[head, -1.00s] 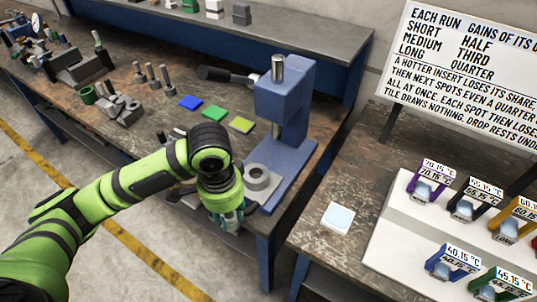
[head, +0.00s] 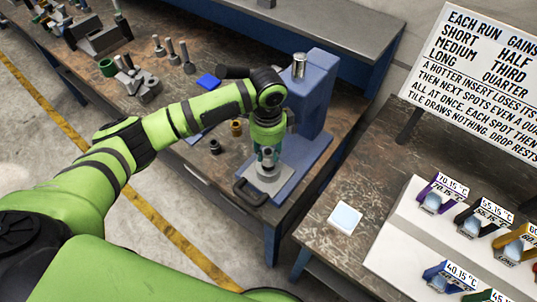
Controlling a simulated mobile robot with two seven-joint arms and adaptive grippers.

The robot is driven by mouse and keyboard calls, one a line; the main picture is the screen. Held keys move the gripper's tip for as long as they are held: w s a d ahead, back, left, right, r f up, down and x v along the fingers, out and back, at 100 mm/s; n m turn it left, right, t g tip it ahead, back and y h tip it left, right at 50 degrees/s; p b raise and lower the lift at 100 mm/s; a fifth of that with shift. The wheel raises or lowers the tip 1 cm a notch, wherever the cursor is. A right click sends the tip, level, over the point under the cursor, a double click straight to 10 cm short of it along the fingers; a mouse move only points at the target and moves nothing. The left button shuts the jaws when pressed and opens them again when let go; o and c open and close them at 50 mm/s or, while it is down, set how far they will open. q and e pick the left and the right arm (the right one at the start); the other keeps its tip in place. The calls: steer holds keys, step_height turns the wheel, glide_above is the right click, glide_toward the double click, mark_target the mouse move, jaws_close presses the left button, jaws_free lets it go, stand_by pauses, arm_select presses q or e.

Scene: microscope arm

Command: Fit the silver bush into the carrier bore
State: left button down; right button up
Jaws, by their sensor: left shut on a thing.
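My left gripper (head: 266,163) points down over the base of the blue press (head: 315,95). It is shut on a small silver-grey piece, which looks like the silver bush, mostly hidden by the fingers. Directly below is the grey carrier (head: 272,184) on the press base. The gripper and arm cover its bore, so I cannot tell whether the bush is above the bore or partly in it. My right gripper is not in view.
A dark bush (head: 215,147) and a brass bush (head: 237,127) stand left of the press. A dark handle (head: 246,195) juts out at the front. A white tile (head: 345,216) lies on the right table.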

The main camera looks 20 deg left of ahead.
mark_target(268, 151)
arm_select(q)
steer(key=shift+w+f, duration=0.1)
steer(key=shift+w, duration=0.05)
steer(key=shift+f+p, duration=0.3)
steer(key=shift+f, duration=0.05)
step_height(268, 151, down, 2)
steer(key=shift+f+p, duration=0.2)
steer(key=shift+p, duration=0.35)
steer(key=shift+f, duration=0.55)
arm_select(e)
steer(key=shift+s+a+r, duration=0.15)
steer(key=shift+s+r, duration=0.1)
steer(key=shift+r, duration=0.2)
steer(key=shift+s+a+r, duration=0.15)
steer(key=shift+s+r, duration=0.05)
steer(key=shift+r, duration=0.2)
arm_select(q)
steer(key=c, duration=0.9)
jaws_free()
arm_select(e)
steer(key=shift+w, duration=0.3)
